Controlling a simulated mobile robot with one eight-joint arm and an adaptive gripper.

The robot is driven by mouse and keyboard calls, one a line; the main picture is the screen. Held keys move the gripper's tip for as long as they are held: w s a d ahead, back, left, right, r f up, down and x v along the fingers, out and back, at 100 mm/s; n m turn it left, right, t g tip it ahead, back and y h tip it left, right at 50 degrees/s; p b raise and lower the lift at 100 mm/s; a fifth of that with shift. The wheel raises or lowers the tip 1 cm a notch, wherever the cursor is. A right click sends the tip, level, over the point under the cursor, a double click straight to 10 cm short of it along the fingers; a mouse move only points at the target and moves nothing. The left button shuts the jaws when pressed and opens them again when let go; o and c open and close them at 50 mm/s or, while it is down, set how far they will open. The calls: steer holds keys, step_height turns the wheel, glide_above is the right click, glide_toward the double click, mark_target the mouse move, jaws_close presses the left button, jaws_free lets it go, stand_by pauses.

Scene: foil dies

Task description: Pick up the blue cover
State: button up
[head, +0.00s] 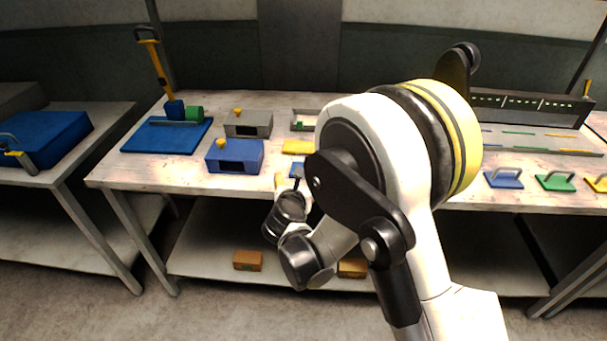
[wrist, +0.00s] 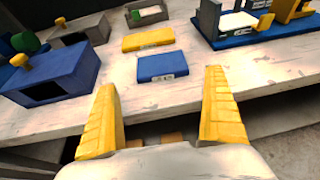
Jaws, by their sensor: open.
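A small flat blue piece (wrist: 162,67) with a pale label on its front edge lies on the table near its front edge. It also shows in the head view (head: 297,171), partly hidden by my arm. It looks like the blue cover, though a blue plate with a grey handle (head: 503,180) also lies at the right of the table. My gripper (wrist: 160,84) is open and empty. Its yellow fingers are apart, one to each side of the small blue piece as seen from the wrist, and not touching it. In the head view my arm hides most of the gripper.
A flat yellow piece (wrist: 148,39) lies just behind the small blue one. A blue box with a dark opening (wrist: 52,75) stands to the left, and a grey box (head: 248,124) behind it. A blue-based fixture (wrist: 250,35) stands at the right in the wrist view.

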steer(key=b+x, duration=0.2)
steer(key=x, duration=0.6)
steer(key=shift+s+f+b, duration=0.1)
steer(key=shift+b, duration=0.3)
steer(key=c, duration=1)
